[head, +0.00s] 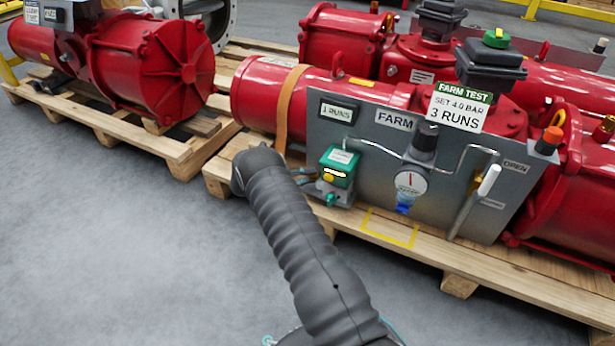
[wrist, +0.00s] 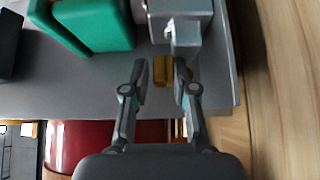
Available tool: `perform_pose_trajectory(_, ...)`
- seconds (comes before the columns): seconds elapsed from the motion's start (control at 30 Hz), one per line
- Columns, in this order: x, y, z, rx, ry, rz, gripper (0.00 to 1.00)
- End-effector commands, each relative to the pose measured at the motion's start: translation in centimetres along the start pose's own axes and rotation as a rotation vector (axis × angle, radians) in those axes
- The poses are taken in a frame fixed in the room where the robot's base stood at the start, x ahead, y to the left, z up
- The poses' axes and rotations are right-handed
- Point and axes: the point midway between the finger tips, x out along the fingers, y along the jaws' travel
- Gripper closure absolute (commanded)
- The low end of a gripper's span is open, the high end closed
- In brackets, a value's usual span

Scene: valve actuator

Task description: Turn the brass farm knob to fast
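The brass knob (wrist: 161,70) shows in the wrist view as a small yellow-brown piece beside a grey metal block (wrist: 187,30). In the head view my gripper (head: 308,176) is partly behind my arm, at the left of the green box (head: 338,166) on the grey FARM panel (head: 370,143). The green box also fills the upper left of the wrist view (wrist: 97,25).
The panel carries a "1 RUNS" plate (head: 338,112), a gauge (head: 411,183), bent metal pipes and a white-tipped lever (head: 489,180). A sign (head: 459,106) reads "FARM TEST SET 4.0 BAR 3 RUNS". Red actuators stand behind on wooden pallets. The grey floor at left is clear.

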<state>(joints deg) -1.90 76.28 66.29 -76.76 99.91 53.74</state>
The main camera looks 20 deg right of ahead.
Motion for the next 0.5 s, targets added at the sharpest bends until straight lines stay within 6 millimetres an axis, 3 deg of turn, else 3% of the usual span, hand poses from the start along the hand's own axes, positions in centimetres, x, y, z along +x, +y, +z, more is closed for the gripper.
perform_pose_trajectory(0.03, 0.0, 0.01, 0.0, 0.0, 0.0, 0.001, 0.93)
perform_pose_trajectory(0.07, -0.01, 0.02, 0.0, 0.0, 0.0, 0.001, 1.0)
perform_pose_trajectory(0.5, -0.02, 0.4, 0.11, 0.0, 0.045, 0.004, 1.0)
